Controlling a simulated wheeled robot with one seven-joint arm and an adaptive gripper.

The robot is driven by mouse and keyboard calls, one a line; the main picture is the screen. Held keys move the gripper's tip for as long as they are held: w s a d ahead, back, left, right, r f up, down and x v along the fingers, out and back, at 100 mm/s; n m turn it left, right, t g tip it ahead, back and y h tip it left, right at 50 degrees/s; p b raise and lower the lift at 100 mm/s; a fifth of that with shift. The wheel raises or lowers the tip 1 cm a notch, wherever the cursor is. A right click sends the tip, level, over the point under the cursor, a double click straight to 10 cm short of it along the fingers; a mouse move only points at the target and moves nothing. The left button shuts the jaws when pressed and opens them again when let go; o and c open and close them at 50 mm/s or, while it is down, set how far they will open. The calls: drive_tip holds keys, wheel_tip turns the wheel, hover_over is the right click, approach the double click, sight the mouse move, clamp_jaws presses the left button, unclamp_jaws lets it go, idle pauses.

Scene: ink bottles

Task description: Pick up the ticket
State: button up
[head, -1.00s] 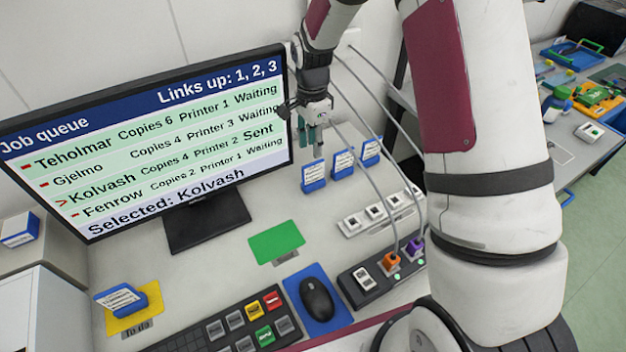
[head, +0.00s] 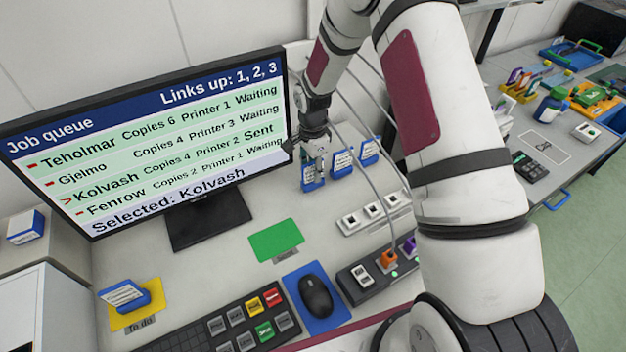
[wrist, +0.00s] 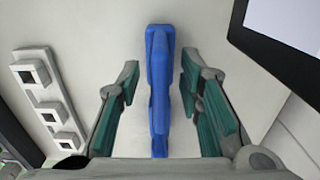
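A ticket in a blue holder (head: 311,184) stands on the desk to the right of the monitor, leftmost of a row of three. My gripper (head: 319,168) is down over this ticket, pointing at the desk. In the wrist view the blue holder (wrist: 159,70) shows edge-on between the two green-padded fingers. The fingers are open, one on each side, with a gap to the holder on both sides. Two more tickets (head: 342,162) (head: 369,151) stand to its right. Another ticket (head: 124,295) leans on the yellow "To do" mat (head: 150,312).
The monitor (head: 150,150) stands close to the left of my gripper; it reads "Selected: Kolvash". Cables hang to the right of my gripper. A white switch strip (head: 372,212), green mat (head: 277,240), keyboard and mouse (head: 316,296) lie nearer. A further ticket sits at far left (head: 25,226).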

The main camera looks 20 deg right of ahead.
clamp_jaws()
drive_tip(key=shift+r, duration=0.2)
